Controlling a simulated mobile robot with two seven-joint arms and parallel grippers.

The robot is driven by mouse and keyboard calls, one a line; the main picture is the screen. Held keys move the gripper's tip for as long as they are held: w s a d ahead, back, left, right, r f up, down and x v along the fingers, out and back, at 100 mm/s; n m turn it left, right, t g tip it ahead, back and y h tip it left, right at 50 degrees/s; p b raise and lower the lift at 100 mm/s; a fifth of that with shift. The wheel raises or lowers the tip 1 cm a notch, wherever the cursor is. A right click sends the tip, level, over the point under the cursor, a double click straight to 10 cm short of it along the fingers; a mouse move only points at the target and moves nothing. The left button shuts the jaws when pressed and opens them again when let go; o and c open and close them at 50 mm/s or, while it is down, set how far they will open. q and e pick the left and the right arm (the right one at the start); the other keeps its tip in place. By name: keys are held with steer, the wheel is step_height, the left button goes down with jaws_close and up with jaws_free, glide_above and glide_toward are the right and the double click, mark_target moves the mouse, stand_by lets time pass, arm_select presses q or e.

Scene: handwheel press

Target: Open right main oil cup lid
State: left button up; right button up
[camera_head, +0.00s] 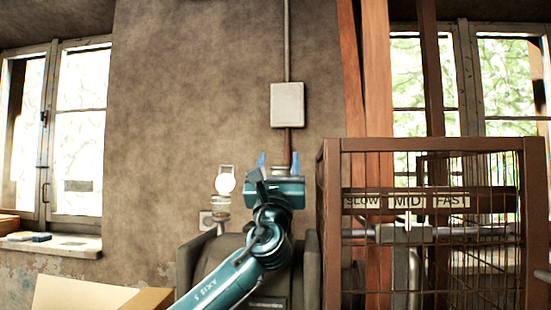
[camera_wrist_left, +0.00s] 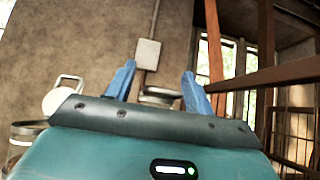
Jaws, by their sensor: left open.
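My left gripper (camera_head: 278,164) is open, its two blue fingers pointing up and away over the dark machine body. In the left wrist view, a metal-rimmed cup (camera_wrist_left: 160,97) shows between and beyond the fingers (camera_wrist_left: 158,80); it appears to be the right oil cup. Its lower part is hidden behind my gripper, and I cannot tell whether its lid is shut or whether a finger touches it. Left of my gripper stands another oil cup (camera_head: 221,206), with a pale round disc (camera_head: 226,183) and a wire loop upright above it. My right gripper is out of view.
A rusty cage guard (camera_head: 333,220) with a SLOW/MID/FAST plate (camera_head: 410,201) stands close on the right. A wooden post (camera_head: 376,90) rises behind it. A grey wall box (camera_head: 287,105) hangs behind my gripper. A cardboard box (camera_head: 80,295) is at lower left.

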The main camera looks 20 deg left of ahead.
arm_select(q)
steer(key=shift+w+r, duration=0.1)
steer(key=shift+r, duration=0.05)
jaws_close()
stand_by(0.6)
